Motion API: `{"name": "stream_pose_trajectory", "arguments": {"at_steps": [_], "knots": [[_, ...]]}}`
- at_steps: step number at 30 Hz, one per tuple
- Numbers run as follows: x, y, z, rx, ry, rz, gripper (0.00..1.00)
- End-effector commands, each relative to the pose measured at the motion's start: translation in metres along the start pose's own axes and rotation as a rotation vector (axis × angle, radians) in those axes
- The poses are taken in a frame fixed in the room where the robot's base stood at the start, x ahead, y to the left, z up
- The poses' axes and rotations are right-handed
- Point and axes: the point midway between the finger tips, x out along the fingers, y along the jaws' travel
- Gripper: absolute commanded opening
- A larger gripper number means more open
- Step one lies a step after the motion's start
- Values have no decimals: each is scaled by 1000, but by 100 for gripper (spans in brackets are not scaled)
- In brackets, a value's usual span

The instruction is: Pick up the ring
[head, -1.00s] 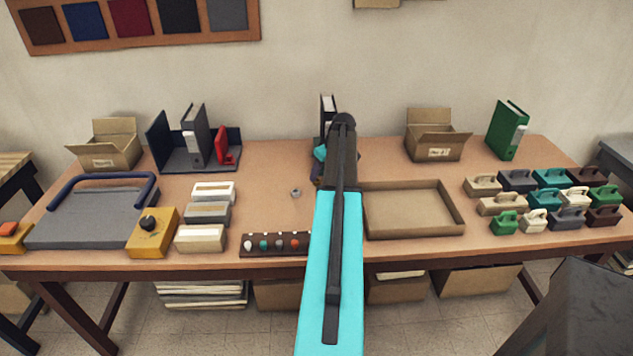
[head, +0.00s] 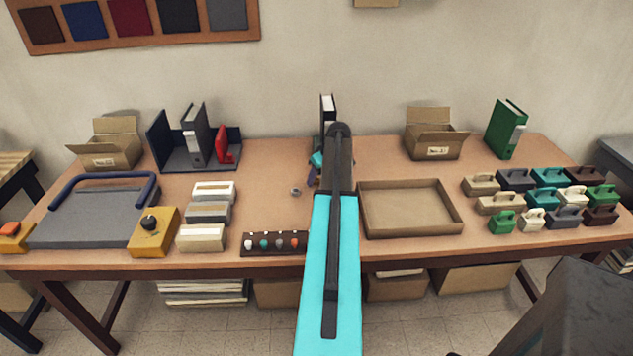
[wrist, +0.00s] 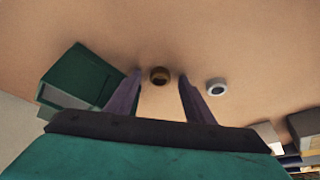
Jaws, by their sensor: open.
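Two small round ring-like pieces lie on the tan table top in the wrist view. A brown ring (wrist: 159,76) with a dark centre shows between the fingertips of my gripper (wrist: 160,86). A grey-white ring (wrist: 216,87) lies to the right, outside the right finger. My gripper is open, one finger on each side of the brown ring in the picture; I cannot tell its height above it. In the head view a small grey ring (head: 295,192) lies left of my arm.
A green box-like thing with a pale side (wrist: 80,80) stands left of the fingers. A shallow cardboard tray (head: 460,222) is right of my arm. A dark strip with coloured knobs (head: 275,254) lies at the front edge. Bare table surrounds the grey ring.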

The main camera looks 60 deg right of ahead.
Motion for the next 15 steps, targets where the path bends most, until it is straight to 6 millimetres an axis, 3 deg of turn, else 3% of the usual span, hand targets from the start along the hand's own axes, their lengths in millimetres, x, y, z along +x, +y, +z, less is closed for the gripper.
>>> {"name": "stream_pose_trajectory", "arguments": {"at_steps": [1,8,15], "knots": [[0,0,0,0,0,0,45],[0,0,0,0,0,0,6],[0,0,0,-1,0,0,5]]}}
